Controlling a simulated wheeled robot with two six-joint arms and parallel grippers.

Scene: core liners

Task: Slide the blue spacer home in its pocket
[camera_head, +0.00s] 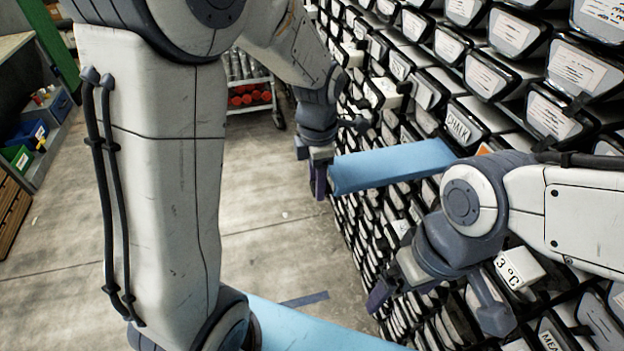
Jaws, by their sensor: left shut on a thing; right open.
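The blue spacer (390,166) is a long light-blue block lying nearly level in the upper middle of the head view. Its right end is against or inside the rack below the CHALK box (461,127); how deep it sits, and its pocket, cannot be made out. My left gripper (319,174) is at the spacer's left end and is shut on it. My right gripper (394,284) is open, below and right of the spacer, close to the rack front and apart from the spacer.
The rack (430,90) of labelled black-and-white boxes fills the right side. A white box marked 3°C (517,268) sits near my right gripper. Another light-blue surface (310,332) shows at the bottom. A trolley with red items (250,97) stands behind; the floor (270,245) is open.

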